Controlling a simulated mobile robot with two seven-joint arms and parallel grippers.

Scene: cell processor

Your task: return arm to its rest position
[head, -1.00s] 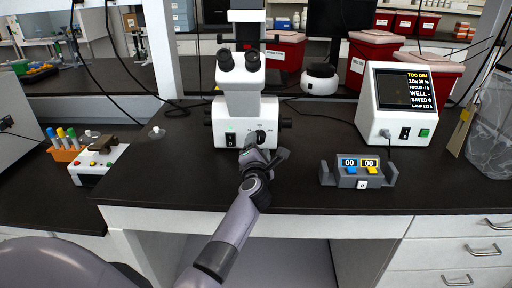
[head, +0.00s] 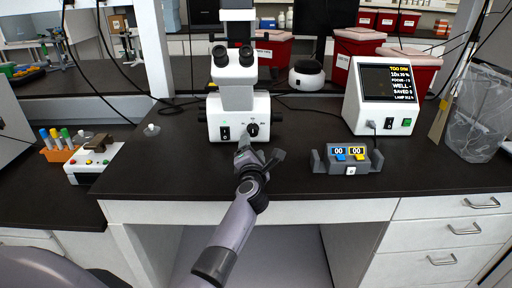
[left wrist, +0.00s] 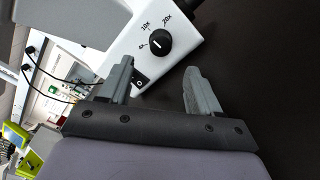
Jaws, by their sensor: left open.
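My left arm reaches up over the bench edge in the head view. My left gripper (head: 258,156) is just in front of the white microscope (head: 231,114), near its base. In the left wrist view, the left gripper (left wrist: 160,84) has its two fingers spread apart with nothing between them. The microscope's black magnification knob (left wrist: 158,43), marked 4x, 10x and 20x, is beyond the fingertips, apart from them. It also shows in the head view (head: 251,129). My right gripper is in neither view.
A grey holder (head: 347,169) with blue and yellow counters is right of the gripper. A monitor box (head: 388,97) reads "TOO DIM". A tube rack (head: 58,153) and a small white device (head: 95,160) stand left. Bench top (head: 440,168) at front right is clear.

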